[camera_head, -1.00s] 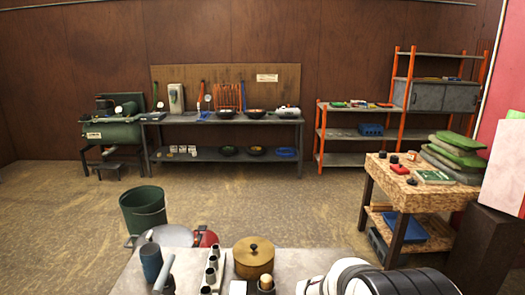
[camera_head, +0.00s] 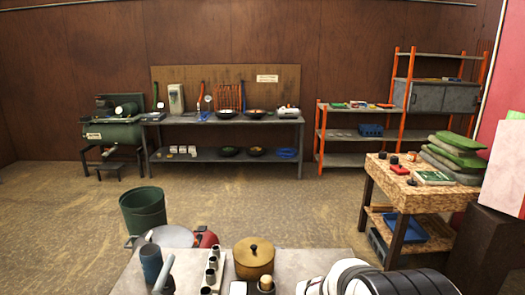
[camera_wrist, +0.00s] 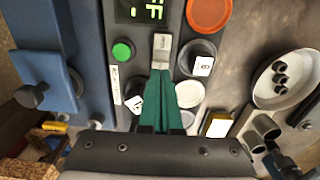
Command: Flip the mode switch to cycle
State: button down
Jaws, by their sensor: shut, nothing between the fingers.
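In the wrist view, my gripper (camera_wrist: 161,73) has green fingers shut together with nothing between them. They point up the picture over a dark panel (camera_wrist: 165,10). A small grey piece with a pale end (camera_wrist: 161,48), perhaps the mode switch, lies right at the fingertips. I cannot tell whether they touch it, nor which way it is set. The fingers hide part of the panel below it. A dark round knob with a white label (camera_wrist: 201,66) is just to the right, and a green button (camera_wrist: 122,52) is to the left. The head view does not show the gripper.
In the wrist view, a display with green characters (camera_wrist: 139,11) and an orange-red disc (camera_wrist: 209,13) lie beyond the fingertips. A yellow-and-white block (camera_wrist: 217,125) and a pale oval part with holes (camera_wrist: 281,80) are at right. A blue plate with a dark knob (camera_wrist: 43,84) is at left.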

jog(key=shift+f, duration=1)
dwell(0.4)
jog(key=shift+r, duration=3.5)
jog(key=shift+s, duration=0.1)
jog(key=s+a+r+m+y, duration=0.1)
jog(key=s+r, duration=0.3)
jog(key=s, duration=0.7)
jog(key=s+a+r+m, duration=0.1)
jog(key=s+r+m, duration=0.3)
jog(key=s, duration=0.7)
jog(key=shift+a+r+m+y, duration=0.15)
jog(key=shift+r+m+y, duration=0.15)
jog(key=shift+y, duration=0.1)
